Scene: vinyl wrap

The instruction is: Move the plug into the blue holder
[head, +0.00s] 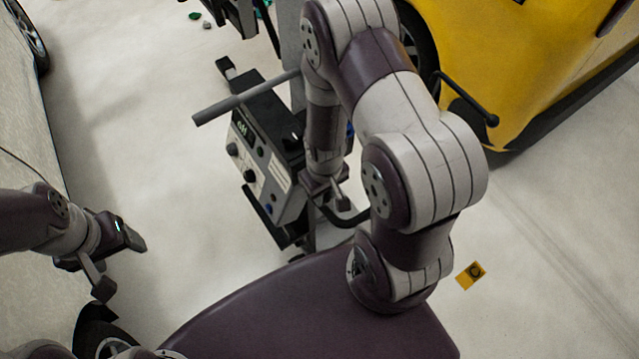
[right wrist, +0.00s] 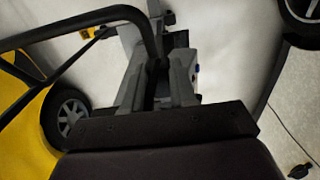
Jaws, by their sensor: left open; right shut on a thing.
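My right gripper (head: 325,192) points down beside a machine (head: 268,150) with knobs on its front. In the right wrist view its grey fingers (right wrist: 157,85) are shut on a black curved bar (right wrist: 148,35), which also shows in the head view (head: 345,219). I cannot tell whether this bar belongs to the plug. My left gripper (head: 119,267) is open and empty at the left, above the floor. No blue holder shows clearly. A small blue spot (head: 350,130) shows behind my right forearm, and a small blue and red spot (right wrist: 197,70) shows in the right wrist view.
A yellow car (head: 530,60) stands at the upper right, a pale car (head: 30,130) at the left. A grey rod (head: 245,98) sticks out left over the machine, and a black rod (head: 465,97) sticks out right. A yellow marker (head: 470,275) lies on clear floor at the right.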

